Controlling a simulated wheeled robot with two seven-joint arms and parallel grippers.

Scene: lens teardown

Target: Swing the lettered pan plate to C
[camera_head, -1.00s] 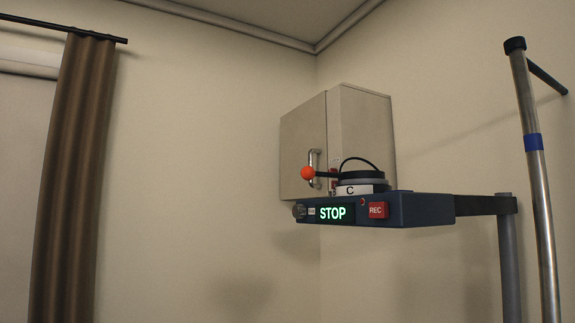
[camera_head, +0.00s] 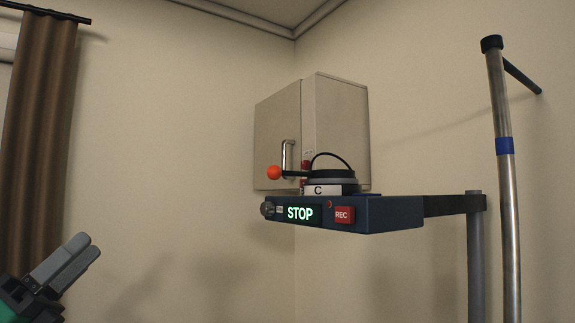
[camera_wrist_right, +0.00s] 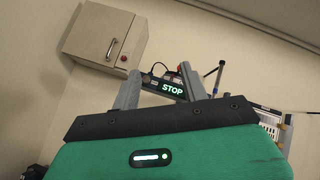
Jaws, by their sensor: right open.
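The pan plate (camera_head: 329,189) is a dark round turntable with a white band lettered C facing me. It sits on top of a blue box (camera_head: 385,214) with a lit green STOP display. A black lever with an orange ball (camera_head: 274,172) sticks out from the plate to the left. My right gripper (camera_head: 82,246) is at the lower left of the head view, well apart from the plate. In the right wrist view my right gripper (camera_wrist_right: 159,76) has its fingers spread and nothing between them; the STOP display (camera_wrist_right: 172,88) shows beyond. My left gripper is out of view.
A red REC button (camera_head: 344,215) is on the box front. A grey bracket and post (camera_head: 476,250) carry the box on the right. A metal pole (camera_head: 506,190) stands further right. A wall cabinet (camera_head: 338,130) hangs behind. The space left of the box is clear.

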